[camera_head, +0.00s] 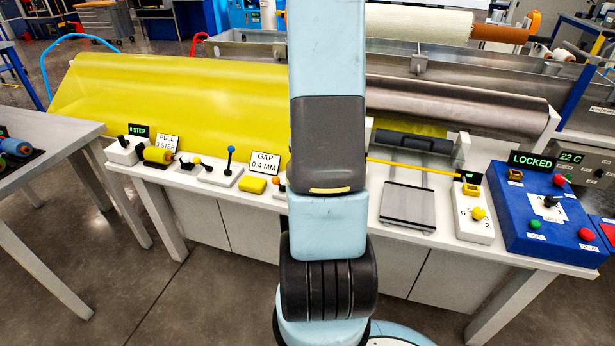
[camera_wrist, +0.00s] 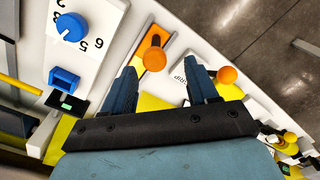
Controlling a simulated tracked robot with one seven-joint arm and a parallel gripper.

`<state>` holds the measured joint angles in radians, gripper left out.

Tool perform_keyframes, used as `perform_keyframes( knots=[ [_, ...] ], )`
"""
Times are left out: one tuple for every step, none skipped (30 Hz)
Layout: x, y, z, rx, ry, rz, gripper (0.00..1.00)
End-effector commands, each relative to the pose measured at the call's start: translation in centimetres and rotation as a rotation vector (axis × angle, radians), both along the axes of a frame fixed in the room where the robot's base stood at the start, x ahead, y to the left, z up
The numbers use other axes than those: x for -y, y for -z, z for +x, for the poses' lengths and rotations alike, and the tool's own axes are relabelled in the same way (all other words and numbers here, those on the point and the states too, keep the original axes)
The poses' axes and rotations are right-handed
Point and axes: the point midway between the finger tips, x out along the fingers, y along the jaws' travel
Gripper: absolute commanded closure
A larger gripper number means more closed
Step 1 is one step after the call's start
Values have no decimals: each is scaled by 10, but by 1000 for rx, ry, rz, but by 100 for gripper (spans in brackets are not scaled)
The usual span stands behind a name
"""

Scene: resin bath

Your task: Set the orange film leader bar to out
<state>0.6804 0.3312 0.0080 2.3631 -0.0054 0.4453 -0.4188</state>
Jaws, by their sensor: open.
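In the wrist view an orange plate (camera_wrist: 164,42) with an upright orange-brown knob (camera_wrist: 152,58) lies on the white bench; it looks like the film leader bar. My gripper (camera_wrist: 163,72) is open and empty. Its two dark blue fingers stand apart, with the knob just beyond and between their tips in the picture, nearer the left finger. I cannot tell the height gap or whether they touch. A separate orange ball (camera_wrist: 228,75) shows just right of the right finger. In the head view my arm hides the bar and the gripper.
A white box with a blue dial (camera_wrist: 70,27) and a blue block (camera_wrist: 64,78) lie left of the fingers. In the head view, a blue control box (camera_head: 540,215) reads LOCKED, a grey plate (camera_head: 408,205) lies nearby, and yellow film (camera_head: 170,100) runs behind.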

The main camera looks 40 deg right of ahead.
Motion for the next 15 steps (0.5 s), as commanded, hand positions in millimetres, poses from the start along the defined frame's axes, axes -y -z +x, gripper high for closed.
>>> perform_keyframes(
  knots=[
    [0, -9, 1, 3, 0, -3, 42],
    [0, -14, 1, 3, 0, -3, 42],
    [0, -21, 1, 3, -1, -3, 42],
    [0, -26, 1, 3, -1, -3, 42],
    [0, -30, 1, 3, -1, -2, 42],
    [0, -37, 1, 3, -1, -3, 42],
    [0, -42, 1, 3, -1, -2, 42],
    [0, -47, 2, 4, -1, -2, 42],
    [0, -53, 2, 3, -1, -3, 42],
    [0, -57, 2, 4, -1, -2, 42],
    [0, -61, 2, 4, -1, -2, 42],
    [0, -66, 2, 3, -1, -2, 42],
    [0, -69, 2, 3, -1, -2, 42],
    [0, -72, 2, 3, -1, -2, 42],
    [-1, -76, 2, 2, -1, 0, 42]
  ],
)
